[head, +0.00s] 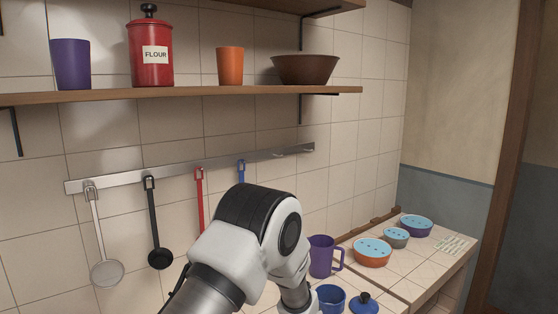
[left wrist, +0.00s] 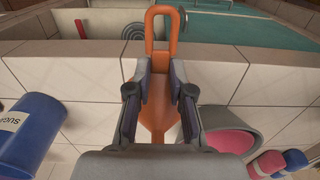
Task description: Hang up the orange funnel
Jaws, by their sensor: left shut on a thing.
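The orange funnel (left wrist: 155,115) is in the left wrist view, with a long loop-shaped handle (left wrist: 149,35) pointing to the top of the picture. My left gripper (left wrist: 158,88) is shut on it, one finger on each side below the loop. The fingers and wrist cover part of the funnel. In the head view, my arm is in the lower middle and neither the funnel nor the gripper shows. A metal rail (head: 225,162) on the tiled wall holds a strainer (head: 106,270), a black ladle (head: 160,257), a red utensil (head: 200,190) and a blue-handled utensil (head: 241,170).
The rail's right end looks bare. A purple jug (head: 321,256), blue cup (head: 331,297) and blue lid (head: 363,301) stand on the counter. Lidded bowls (head: 372,256) are further right. A shelf (head: 200,93) runs above. A blue canister (left wrist: 38,130) shows in the wrist view.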

